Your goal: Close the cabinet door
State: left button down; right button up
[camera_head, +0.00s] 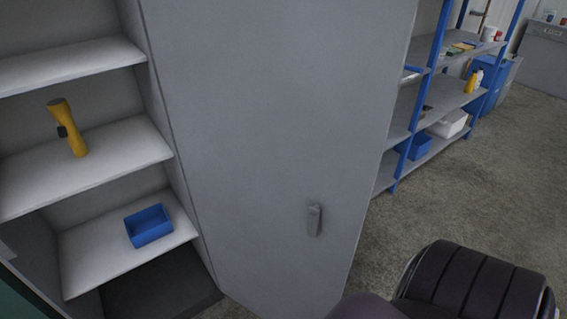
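The grey cabinet door (270,120) stands open and fills the middle of the head view. A small grey handle (314,220) sits on its lower right part. The cabinet's inside shows at the left, with white shelves (110,165), a yellow flashlight-like object (69,128) standing on the middle shelf and a blue bin (149,226) on the lower one. A dark, rounded part of my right arm shows at the bottom right, below and right of the handle. Neither gripper's fingers are in view.
A blue-framed shelf rack (430,75) stands behind the door at the right. It holds a white bin (448,123), a blue bin (414,146) and a yellow bottle (472,82). The carpeted floor (470,200) right of the door is clear.

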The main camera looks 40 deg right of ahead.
aim_at(278, 110)
jog(key=l+u, duration=0.1)
jog(key=l, duration=0.35)
jog(key=k+l+u, duration=0.15)
jog(key=l, duration=0.3)
jog(key=l+u, duration=0.1)
jog(key=l, duration=0.35)
jog(key=k+l+u, duration=0.1)
jog(key=l, duration=0.3)
jog(key=k+l+u, duration=0.15)
jog(key=l, duration=0.25)
jog(key=k+l+u, duration=0.1)
jog(key=l, duration=0.35)
